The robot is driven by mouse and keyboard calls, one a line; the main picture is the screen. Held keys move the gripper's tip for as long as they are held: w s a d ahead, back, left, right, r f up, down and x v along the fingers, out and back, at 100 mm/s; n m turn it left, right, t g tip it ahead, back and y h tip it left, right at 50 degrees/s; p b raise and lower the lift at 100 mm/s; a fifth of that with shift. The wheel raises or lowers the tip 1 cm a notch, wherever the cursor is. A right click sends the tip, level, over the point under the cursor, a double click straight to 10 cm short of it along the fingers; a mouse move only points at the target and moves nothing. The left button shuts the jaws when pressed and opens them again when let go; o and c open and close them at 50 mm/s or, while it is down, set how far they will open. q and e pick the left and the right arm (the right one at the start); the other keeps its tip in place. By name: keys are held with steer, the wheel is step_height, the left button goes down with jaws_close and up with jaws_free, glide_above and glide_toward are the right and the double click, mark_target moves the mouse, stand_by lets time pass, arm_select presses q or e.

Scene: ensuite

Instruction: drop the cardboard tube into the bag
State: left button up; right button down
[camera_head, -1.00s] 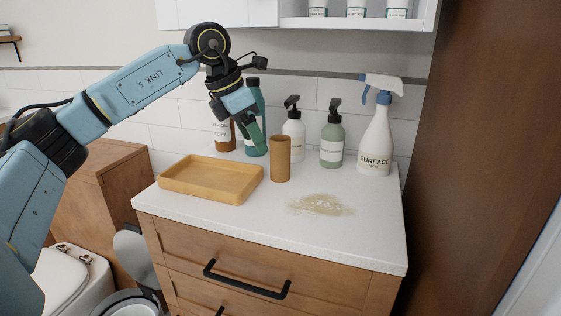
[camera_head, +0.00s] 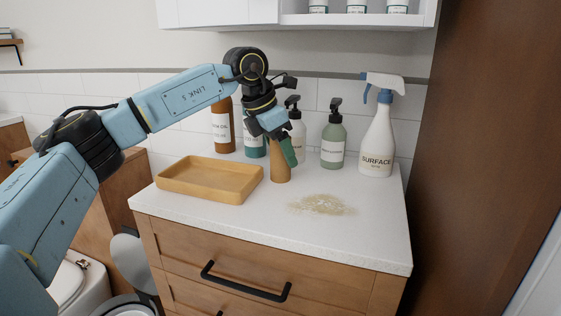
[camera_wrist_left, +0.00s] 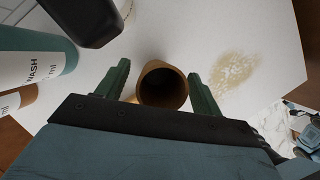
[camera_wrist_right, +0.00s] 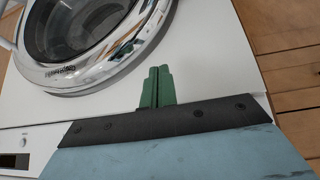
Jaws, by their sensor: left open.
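The brown cardboard tube (camera_head: 280,172) stands upright on the white countertop, its upper part partly hidden by my left gripper (camera_head: 284,150). In the left wrist view the tube's open top (camera_wrist_left: 162,86) sits between the two green fingers of my left gripper (camera_wrist_left: 158,92). The fingers are apart, one on each side of the tube, and I see a gap at least on the right side. My right gripper (camera_wrist_right: 157,86) has its green fingers together with nothing between them, in front of a white washing machine. I see no bag in any view.
A wooden tray (camera_head: 210,180) lies left of the tube. Pump bottles (camera_head: 332,140) and a spray bottle (camera_head: 377,140) stand behind and to the right. A spilled beige patch (camera_head: 322,204) lies in front right. The washing machine (camera_wrist_right: 200,60) is near my right gripper.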

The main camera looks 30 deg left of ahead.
arm_select(q)
steer(key=c, duration=1.1)
